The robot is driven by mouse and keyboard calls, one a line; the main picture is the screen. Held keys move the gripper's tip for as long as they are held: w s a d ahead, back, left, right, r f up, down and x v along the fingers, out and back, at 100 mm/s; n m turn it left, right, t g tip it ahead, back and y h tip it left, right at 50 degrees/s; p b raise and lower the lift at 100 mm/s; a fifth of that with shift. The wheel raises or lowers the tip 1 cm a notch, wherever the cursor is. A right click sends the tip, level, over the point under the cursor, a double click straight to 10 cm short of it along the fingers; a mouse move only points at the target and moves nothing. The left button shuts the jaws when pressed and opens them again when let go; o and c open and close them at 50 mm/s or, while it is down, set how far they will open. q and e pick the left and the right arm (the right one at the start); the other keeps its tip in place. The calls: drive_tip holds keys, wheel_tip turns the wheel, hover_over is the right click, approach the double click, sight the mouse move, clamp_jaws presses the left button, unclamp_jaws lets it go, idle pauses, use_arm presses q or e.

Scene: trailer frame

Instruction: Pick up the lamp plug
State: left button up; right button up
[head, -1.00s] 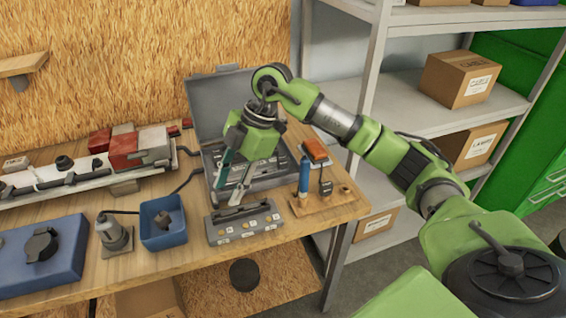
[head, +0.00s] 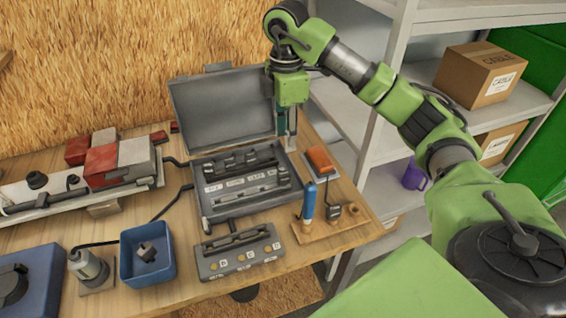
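A small grey block-like piece (head: 148,252), which may be the lamp plug, lies in a blue open bin (head: 128,268) at the left front of the bench. I cannot tell its exact shape. A small black plug-like piece (head: 334,211) stands on a wooden board (head: 312,232) at the right. My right gripper (head: 287,142) points down at the right rear of the grey case (head: 206,205), apart from both pieces. Its two fingers look parted, with nothing seen between them. My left gripper is not in view.
A grey socket strip (head: 238,264) lies in front of the case, whose lid (head: 225,108) stands open. A blue-handled tool (head: 309,202) stands upright on the board. A grey cylinder (head: 88,266) stands left of the bin. Metal shelving (head: 385,120) rises at the right.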

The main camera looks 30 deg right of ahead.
drive_tip(key=w+f, duration=0.1)
drive_tip(key=p, duration=0.1)
hover_over(285, 172)
wheel_tip(285, 172, down, 7)
drive_tip(key=shift+d+r, duration=0.1)
drive_tip(key=shift+r, duration=0.05)
drive_tip(key=shift+w+f, duration=0.2)
drive_tip(key=shift+f, duration=0.1)
drive_tip(key=shift+f+p, duration=0.25)
drive_tip(key=shift+p, duration=0.1)
drive_tip(key=f, duration=0.1)
drive_tip(key=f+p, duration=0.2)
drive_tip(key=f, duration=0.1)
drive_tip(key=shift+s, duration=0.3)
drive_tip(key=shift+w+f, duration=0.1)
drive_tip(key=shift+f, duration=0.35)
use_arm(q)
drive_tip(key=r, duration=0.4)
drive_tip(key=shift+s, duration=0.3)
use_arm(e)
drive_tip(key=c, duration=0.8)
